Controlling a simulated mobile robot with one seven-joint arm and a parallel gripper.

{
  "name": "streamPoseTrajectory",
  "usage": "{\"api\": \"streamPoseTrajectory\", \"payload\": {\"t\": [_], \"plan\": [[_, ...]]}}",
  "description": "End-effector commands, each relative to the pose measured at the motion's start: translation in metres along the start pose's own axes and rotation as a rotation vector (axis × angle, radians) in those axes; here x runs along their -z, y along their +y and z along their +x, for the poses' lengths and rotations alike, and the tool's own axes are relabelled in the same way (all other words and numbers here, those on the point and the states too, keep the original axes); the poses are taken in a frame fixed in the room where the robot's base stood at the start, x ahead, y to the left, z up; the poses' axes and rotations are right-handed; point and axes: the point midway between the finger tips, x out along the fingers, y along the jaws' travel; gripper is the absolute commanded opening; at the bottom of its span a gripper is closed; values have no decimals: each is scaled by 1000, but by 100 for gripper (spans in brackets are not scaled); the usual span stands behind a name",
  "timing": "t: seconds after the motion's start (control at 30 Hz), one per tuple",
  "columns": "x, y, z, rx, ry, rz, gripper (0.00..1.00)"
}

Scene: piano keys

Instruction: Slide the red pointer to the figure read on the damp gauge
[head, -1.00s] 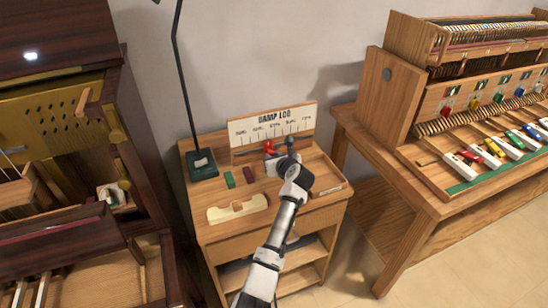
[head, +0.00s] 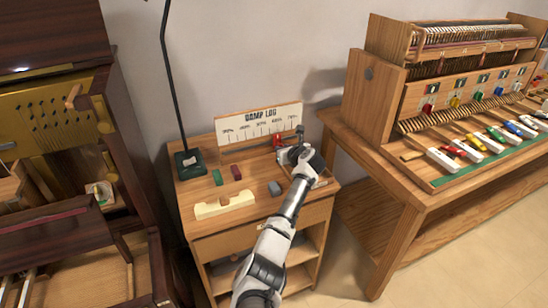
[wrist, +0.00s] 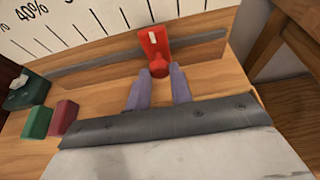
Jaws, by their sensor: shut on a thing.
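The red pointer (head: 277,141) stands on the slotted rail below the DAMP LOG scale board (head: 258,126), right of the board's middle. In the head view it is roughly below the 60% mark; the exact figure is hard to tell. In the wrist view the red pointer (wrist: 154,45) has a white line on its face and a round red knob towards me. My gripper (wrist: 158,75) is shut on that knob, one finger on each side. In the head view my gripper (head: 284,154) is partly hidden by my wrist. I cannot make out a damp gauge reading.
A green block (head: 217,177), a maroon block (head: 236,172), a grey block (head: 274,188) and a cream cut-out piece (head: 224,204) lie on the small desk. A dark stand base (head: 189,164) is at its left. Keyboard benches flank it.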

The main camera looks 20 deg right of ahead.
Motion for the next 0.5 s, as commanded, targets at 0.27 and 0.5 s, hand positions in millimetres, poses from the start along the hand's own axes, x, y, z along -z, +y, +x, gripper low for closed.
{"api": "streamPoseTrajectory", "payload": {"t": [0.27,0.5], "plan": [[2,-4,0,-2,2,1,0],[1,-4,0,-2,2,1,41]]}}
